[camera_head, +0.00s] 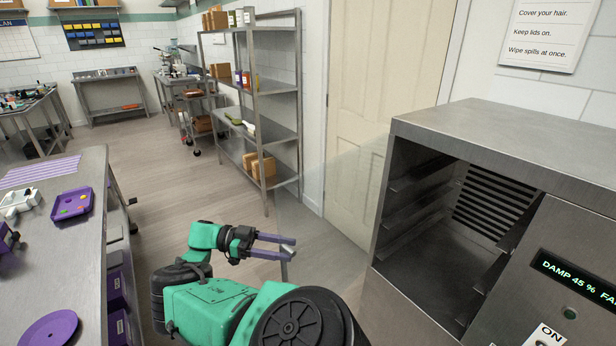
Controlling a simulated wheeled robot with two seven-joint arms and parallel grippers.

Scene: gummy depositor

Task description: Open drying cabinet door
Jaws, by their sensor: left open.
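The drying cabinet (520,140) stands at the right, a grey metal box with its front opening uncovered. Side rails and a slotted back panel show inside. A clear glass door (325,225) stands swung out from the cabinet's left edge, at a wide angle to the front. My left gripper (291,245) is open, with its two purple fingers at the door's free edge, by a thin upright bar that may be the handle. I cannot tell whether the fingers touch it. My right gripper is out of view.
A metal bench (95,240) with a purple tray (72,204) and a purple disc (48,330) stands at the left. The floor between bench and rack is clear.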

